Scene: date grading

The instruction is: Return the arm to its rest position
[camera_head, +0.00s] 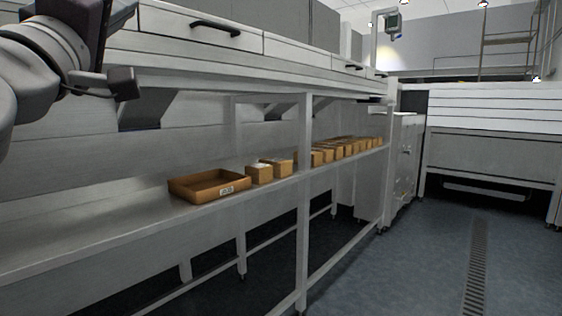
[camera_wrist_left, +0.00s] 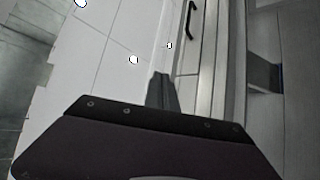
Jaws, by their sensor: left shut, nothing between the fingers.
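My left arm comes in at the upper left of the head view, in front of the steel bench. Its left gripper (camera_head: 122,84) is near the bench's upper edge, apart from the goods on the shelf. In the left wrist view the gripper's fingers (camera_wrist_left: 162,92) are together, with nothing between them. Behind them that view shows a drawer front with a black handle (camera_wrist_left: 191,18). My right gripper is in neither view.
A steel lower shelf (camera_head: 90,240) holds a shallow brown tray (camera_head: 180,188) with a label and a row of small brown boxes (camera_head: 259,175). A bench post (camera_head: 304,220) stands in front. Floor at the right is clear, with a drain grate (camera_head: 476,270).

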